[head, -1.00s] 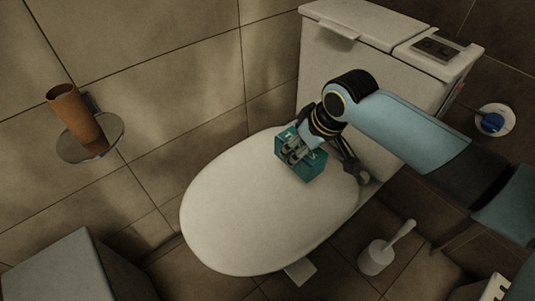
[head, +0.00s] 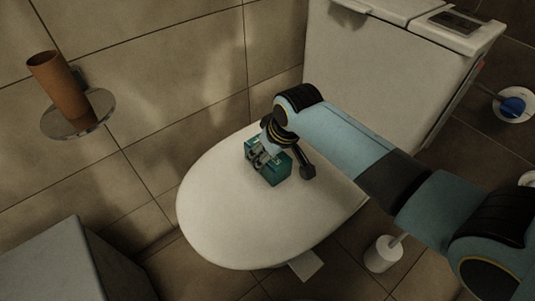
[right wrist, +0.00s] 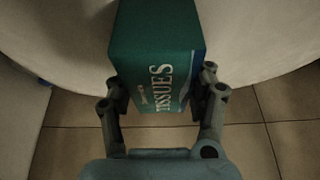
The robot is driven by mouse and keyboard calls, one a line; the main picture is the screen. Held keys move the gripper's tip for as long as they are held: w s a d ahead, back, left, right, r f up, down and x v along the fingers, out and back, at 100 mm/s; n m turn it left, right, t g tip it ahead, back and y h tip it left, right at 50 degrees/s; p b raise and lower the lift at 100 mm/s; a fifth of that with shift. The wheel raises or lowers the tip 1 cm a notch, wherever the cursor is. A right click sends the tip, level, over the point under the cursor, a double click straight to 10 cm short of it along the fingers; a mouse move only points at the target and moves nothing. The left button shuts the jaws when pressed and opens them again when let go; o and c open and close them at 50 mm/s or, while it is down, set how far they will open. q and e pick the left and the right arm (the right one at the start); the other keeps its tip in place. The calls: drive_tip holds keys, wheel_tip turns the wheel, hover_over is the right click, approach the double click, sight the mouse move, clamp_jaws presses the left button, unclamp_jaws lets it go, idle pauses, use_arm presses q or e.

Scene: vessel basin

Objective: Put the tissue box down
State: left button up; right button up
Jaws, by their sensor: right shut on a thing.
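The teal tissue box (head: 275,172) is at the closed white toilet lid (head: 215,205), over its back middle part. I cannot tell whether it touches the lid. My right gripper (head: 268,158) is shut on the box. In the right wrist view the tissue box (right wrist: 158,55) shows its "TISSUES" lettering, and the fingers of my right gripper (right wrist: 158,95) press on its two sides. The lid (right wrist: 250,40) spreads behind the box there. My left gripper is not in view.
The white cistern (head: 375,70) stands behind the lid. A toilet brush in its holder (head: 383,253) stands on the floor at right. A brown cylinder (head: 57,85) sits on a round wall shelf (head: 85,122) at left. A grey box-like block (head: 60,255) is at lower left. The lid's front is clear.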

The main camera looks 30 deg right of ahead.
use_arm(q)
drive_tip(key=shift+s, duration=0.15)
use_arm(e)
drive_tip(key=o, duration=1.2)
drive_tip(key=shift+f, duration=0.1)
drive_tip(key=shift+r, duration=0.25)
drive_tip(key=p+v, duration=0.1)
drive_tip(key=v, duration=0.2)
drive_tip(key=shift+w+p, duration=0.1)
drive_tip(key=shift+p, duration=0.25)
drive_tip(key=p+v, duration=0.3)
drive_tip(key=v, duration=0.5)
drive_tip(key=shift+s+r, duration=0.35)
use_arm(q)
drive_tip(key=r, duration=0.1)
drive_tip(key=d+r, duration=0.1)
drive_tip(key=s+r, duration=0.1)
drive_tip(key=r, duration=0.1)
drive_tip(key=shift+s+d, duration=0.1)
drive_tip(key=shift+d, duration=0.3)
